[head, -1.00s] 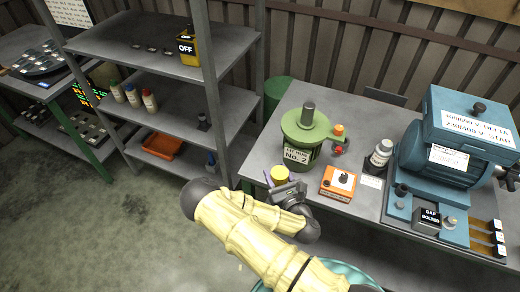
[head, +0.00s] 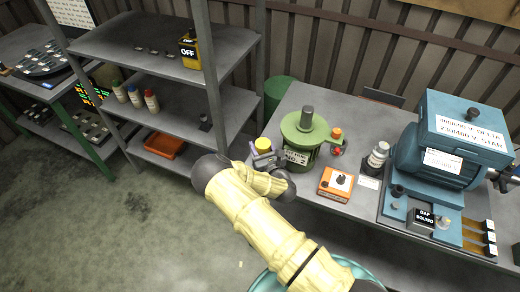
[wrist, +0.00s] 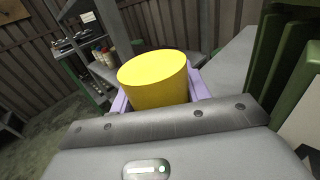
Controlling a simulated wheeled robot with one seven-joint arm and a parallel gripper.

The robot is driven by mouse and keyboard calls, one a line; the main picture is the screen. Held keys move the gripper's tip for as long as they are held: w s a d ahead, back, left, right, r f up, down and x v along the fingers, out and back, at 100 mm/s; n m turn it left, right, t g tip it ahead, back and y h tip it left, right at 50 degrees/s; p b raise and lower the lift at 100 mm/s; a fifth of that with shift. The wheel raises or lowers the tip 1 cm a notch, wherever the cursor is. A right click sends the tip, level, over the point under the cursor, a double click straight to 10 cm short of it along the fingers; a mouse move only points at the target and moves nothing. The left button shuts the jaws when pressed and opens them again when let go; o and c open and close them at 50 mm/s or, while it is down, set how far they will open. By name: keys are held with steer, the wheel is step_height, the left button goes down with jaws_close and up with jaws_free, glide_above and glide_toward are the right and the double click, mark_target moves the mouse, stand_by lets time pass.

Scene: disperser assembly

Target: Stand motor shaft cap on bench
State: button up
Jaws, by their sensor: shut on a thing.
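The motor shaft cap is a yellow cylinder (wrist: 155,80), upright between the pale purple fingers of my gripper in the wrist view. In the head view the yellow cap (head: 263,144) shows at the end of my arm, left of the green No. 2 machine. My gripper (head: 263,158) is shut on it at the left end of the bench (head: 285,112). The cap's underside is hidden by the gripper, so I cannot tell whether it touches the bench.
The green machine (head: 306,130) stands close to the right of my gripper. A metal shelf rack (head: 165,60) is at left.

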steer(key=shift+w, duration=0.15)
steer(key=shift+w+a+f+p, duration=0.1)
steer(key=shift+w+f+p, duration=0.1)
steer(key=shift+f+p, duration=0.35)
steer(key=shift+w+a+f+p, duration=0.15)
steer(key=shift+f+p, duration=0.15)
steer(key=shift+f, duration=0.9)
steer(key=shift+f, duration=0.15)
steer(key=o, duration=1)
